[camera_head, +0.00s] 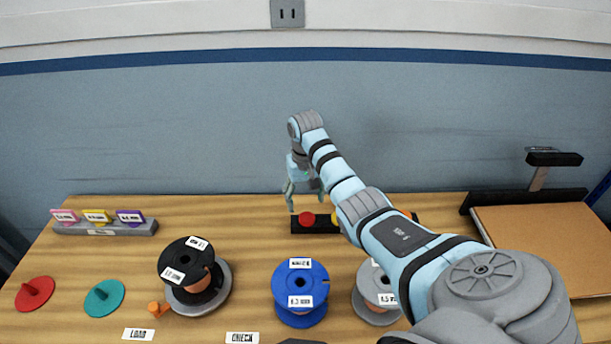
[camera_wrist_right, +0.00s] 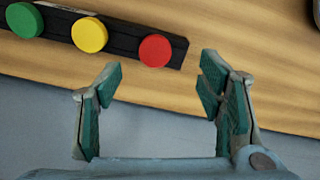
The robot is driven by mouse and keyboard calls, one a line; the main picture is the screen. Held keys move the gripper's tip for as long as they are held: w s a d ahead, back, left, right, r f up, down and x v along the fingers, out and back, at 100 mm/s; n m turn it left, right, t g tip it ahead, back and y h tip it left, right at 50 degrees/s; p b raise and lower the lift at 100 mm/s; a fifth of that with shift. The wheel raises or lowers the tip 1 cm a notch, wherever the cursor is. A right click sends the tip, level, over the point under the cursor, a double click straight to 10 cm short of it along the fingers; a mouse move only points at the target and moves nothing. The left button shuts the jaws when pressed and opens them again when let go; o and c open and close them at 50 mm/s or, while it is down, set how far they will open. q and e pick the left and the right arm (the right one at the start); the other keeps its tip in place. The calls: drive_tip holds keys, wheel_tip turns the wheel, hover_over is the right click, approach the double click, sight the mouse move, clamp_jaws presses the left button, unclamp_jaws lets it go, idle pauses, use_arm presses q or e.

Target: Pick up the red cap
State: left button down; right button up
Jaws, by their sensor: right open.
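The red cap (camera_head: 307,218) sits on a black rack (camera_head: 323,228) toward the back of the table. In the right wrist view the red cap (camera_wrist_right: 155,51) is at the rack's end, beside a yellow cap (camera_wrist_right: 90,35) and a green cap (camera_wrist_right: 25,20). My right gripper (camera_head: 303,195) is above and just behind the red cap. In the wrist view its open fingers (camera_wrist_right: 160,80) are empty, with the cap beyond the gap between their tips, not between the pads. My right arm hides part of the rack in the head view. My left gripper is not in view.
A red disc (camera_head: 35,293) and a teal disc (camera_head: 104,298) lie at left. A tag holder (camera_head: 104,229) is at back left, and a brown board (camera_head: 550,245) at right.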

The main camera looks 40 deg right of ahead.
sight(307, 217)
drive_tip(key=f+b, duration=0.1)
drive_tip(key=f, duration=0.4)
drive_tip(key=d+f+b, duration=0.1)
drive_tip(key=f, duration=0.2)
drive_tip(key=shift+w+f+b, duration=0.2)
drive_tip(key=shift+w+b, duration=0.1)
drive_tip(key=shift+w, duration=0.1)
drive_tip(key=shift+r, duration=0.1)
drive_tip(key=c, duration=1)
